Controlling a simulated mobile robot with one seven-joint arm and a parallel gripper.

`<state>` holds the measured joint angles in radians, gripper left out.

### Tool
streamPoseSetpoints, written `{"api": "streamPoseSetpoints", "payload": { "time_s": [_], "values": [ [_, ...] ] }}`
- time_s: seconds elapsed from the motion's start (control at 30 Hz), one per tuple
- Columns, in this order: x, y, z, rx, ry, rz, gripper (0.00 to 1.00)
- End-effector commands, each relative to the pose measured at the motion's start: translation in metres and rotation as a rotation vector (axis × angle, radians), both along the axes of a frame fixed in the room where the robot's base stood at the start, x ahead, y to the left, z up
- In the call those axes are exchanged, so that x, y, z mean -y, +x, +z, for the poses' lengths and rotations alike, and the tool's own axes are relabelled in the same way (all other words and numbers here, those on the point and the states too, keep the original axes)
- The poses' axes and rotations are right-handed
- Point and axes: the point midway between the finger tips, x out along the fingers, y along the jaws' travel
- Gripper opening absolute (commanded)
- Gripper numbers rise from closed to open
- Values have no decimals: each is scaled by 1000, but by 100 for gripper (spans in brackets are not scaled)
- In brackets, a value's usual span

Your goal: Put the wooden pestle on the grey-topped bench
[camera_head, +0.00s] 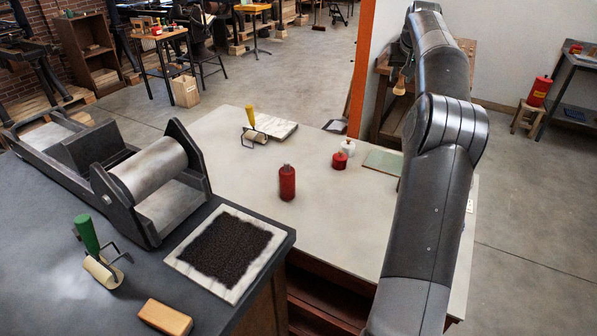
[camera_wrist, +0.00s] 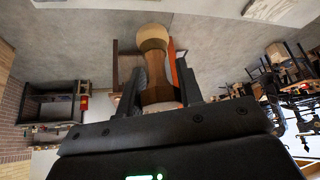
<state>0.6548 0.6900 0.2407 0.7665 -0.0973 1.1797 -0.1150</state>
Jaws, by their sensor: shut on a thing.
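The wooden pestle (camera_wrist: 153,38) is in the wrist view, its pale round end pointing away from my gripper (camera_wrist: 163,85). The two dark fingers are shut on its brown, narrower part. In the head view the pestle (camera_head: 400,85) shows as a small brown shape just left of my arm; my arm hides most of the gripper there. A bench with a pale grey top (camera_head: 330,235) stands in the middle, and a bench with a dark grey top (camera_head: 50,270) at the front left. The pestle appears held in the air, beyond the pale bench.
The dark top carries a press (camera_head: 150,180), a green-handled roller, a wooden block and a black-inked slab. The pale top's front middle is clear.

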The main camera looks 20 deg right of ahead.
Motion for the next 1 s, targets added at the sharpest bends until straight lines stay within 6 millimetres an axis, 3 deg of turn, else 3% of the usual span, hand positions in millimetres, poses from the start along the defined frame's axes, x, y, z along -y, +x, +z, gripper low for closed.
{"api": "streamPoseSetpoints", "payload": {
  "time_s": [0.23,0.5,0.6,0.7,1.0],
  "values": [
    [-1,-1,-62,-5,4,1,7],
    [-1,-1,-188,-6,5,1,7],
    [-1,0,-219,-3,3,1,7],
    [-1,0,-239,-2,1,1,7],
    [-1,0,-270,-3,1,1,7]
  ]
}}
